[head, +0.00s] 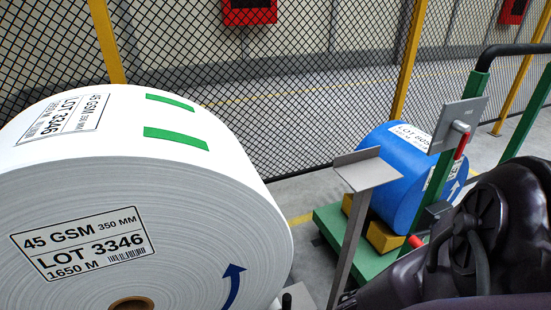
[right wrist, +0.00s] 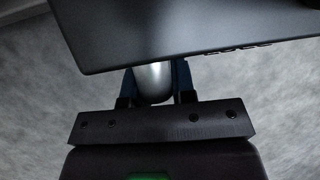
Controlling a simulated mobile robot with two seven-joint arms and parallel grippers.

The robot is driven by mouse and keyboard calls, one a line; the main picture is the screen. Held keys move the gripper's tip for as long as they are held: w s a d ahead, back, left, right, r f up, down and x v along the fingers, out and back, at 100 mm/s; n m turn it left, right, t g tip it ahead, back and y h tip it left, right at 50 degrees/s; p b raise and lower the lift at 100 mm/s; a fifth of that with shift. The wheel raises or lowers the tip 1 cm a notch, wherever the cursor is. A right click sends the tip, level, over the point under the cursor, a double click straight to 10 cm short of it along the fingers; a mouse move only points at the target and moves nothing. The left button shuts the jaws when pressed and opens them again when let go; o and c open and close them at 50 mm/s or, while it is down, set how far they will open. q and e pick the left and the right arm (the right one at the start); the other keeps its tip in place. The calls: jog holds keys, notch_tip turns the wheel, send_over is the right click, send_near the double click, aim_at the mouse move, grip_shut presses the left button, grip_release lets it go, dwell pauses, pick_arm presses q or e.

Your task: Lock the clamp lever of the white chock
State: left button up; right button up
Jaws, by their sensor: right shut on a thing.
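The white chock and its clamp lever cannot be made out for certain. A small pale part (head: 298,296) shows at the bottom edge of the head view, beside the large white roll (head: 150,190); I cannot tell what it is. In the right wrist view my right gripper (right wrist: 154,74) has its dark blue fingers on either side of a silver rounded piece (right wrist: 153,86) and is shut on it. A dark flat plate hides the top of that piece. In the head view my right arm fills the lower right and its gripper is hidden. My left gripper is not in view.
A blue roll (head: 392,182) rests on wooden blocks on a green cart (head: 330,222). A grey post with a plate (head: 368,175) stands between the rolls. A mesh fence (head: 300,60) runs behind.

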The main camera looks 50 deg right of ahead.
jog(key=shift+a+t+y, duration=0.15)
jog(key=shift+t+y, duration=0.15)
jog(key=shift+y, duration=0.3)
jog(key=o, duration=0.8)
